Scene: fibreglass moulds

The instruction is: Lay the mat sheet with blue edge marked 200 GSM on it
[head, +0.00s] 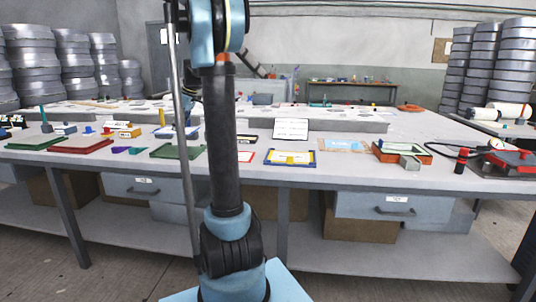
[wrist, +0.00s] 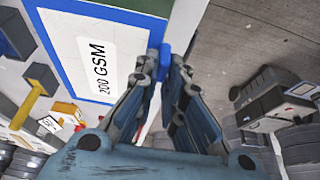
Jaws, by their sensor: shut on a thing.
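The mat sheet (wrist: 75,42) is white with a blue edge, and its white label reads 200 GSM in the wrist view. My gripper (wrist: 165,62) is shut on a small blue piece at the sheet's right edge. A green surface (wrist: 140,5) shows past the sheet's top edge; I cannot tell whether the sheet touches it. In the head view my arm stands in front of the table and hides my gripper. A green board (head: 178,151) lies on the table just left of my arm.
On the table (head: 345,180), a blue-edged yellow and white panel (head: 290,157) lies right of my arm, with an orange-framed tray (head: 402,152) further right. A red board (head: 80,146) lies at left. An upright white sign (head: 290,129) stands behind. The wrist view shows floor (wrist: 240,45) at right.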

